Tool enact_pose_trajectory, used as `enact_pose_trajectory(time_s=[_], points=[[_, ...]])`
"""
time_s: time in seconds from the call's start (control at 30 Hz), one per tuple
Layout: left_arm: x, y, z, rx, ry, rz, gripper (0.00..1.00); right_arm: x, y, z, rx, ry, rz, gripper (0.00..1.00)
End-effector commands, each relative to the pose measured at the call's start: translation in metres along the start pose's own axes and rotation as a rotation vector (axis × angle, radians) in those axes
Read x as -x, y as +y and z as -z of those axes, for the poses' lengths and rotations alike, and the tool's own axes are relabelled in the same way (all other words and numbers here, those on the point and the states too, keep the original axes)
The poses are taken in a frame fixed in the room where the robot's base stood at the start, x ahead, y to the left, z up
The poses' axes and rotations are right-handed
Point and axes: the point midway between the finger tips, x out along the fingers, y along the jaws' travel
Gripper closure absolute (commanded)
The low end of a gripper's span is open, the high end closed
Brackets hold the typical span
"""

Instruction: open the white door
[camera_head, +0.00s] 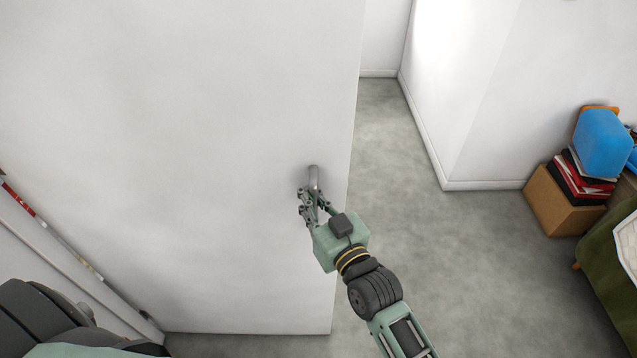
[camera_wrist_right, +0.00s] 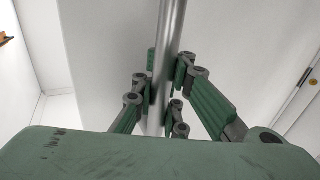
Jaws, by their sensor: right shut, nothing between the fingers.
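The white door (camera_head: 200,150) fills the left and middle of the head view. It stands with its free right edge clear of any frame, and grey floor shows beyond that edge. Its metal handle (camera_head: 313,178) is a grey bar near this edge. The bar also shows as a long upright rod in the right wrist view (camera_wrist_right: 170,40). My right gripper (camera_head: 314,200) is at the handle. Its fingers are shut with nothing gripped, close beside the rod; whether they touch it I cannot tell. My left gripper is out of view.
To the right, a cardboard box (camera_head: 561,203) carries stacked books and a blue object (camera_head: 602,143). A green piece of furniture (camera_head: 610,255) stands at the right edge. Bare grey floor (camera_head: 400,180) lies between the door and a white wall corner (camera_head: 470,150).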

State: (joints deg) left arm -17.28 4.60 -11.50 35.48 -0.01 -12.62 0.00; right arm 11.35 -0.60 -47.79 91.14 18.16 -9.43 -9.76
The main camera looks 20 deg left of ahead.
Motion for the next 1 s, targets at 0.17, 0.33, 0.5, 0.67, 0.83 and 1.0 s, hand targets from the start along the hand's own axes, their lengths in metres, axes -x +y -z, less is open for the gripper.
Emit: enact_pose_trajectory(time_s=[0.17, 0.33, 0.5, 0.67, 0.83, 1.0], points=[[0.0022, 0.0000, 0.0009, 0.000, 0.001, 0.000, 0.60, 0.0033, 0.0037, 0.0029, 0.014, 0.006, -0.008, 1.00], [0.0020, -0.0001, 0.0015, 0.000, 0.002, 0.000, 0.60, 0.0037, 0.0029, 0.0024, 0.015, 0.006, -0.007, 1.00], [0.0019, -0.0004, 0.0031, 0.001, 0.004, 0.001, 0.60, 0.0037, 0.0030, 0.0019, 0.015, 0.006, -0.007, 1.00], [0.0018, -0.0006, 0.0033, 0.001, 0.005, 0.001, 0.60, 0.0037, 0.0028, 0.0016, 0.013, 0.005, -0.007, 0.90], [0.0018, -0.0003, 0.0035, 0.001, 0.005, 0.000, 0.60, 0.0035, 0.0018, 0.0012, 0.010, 0.004, -0.006, 0.77], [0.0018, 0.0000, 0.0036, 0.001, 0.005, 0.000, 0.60, 0.0033, 0.0003, 0.0008, 0.007, 0.003, -0.004, 0.77]])
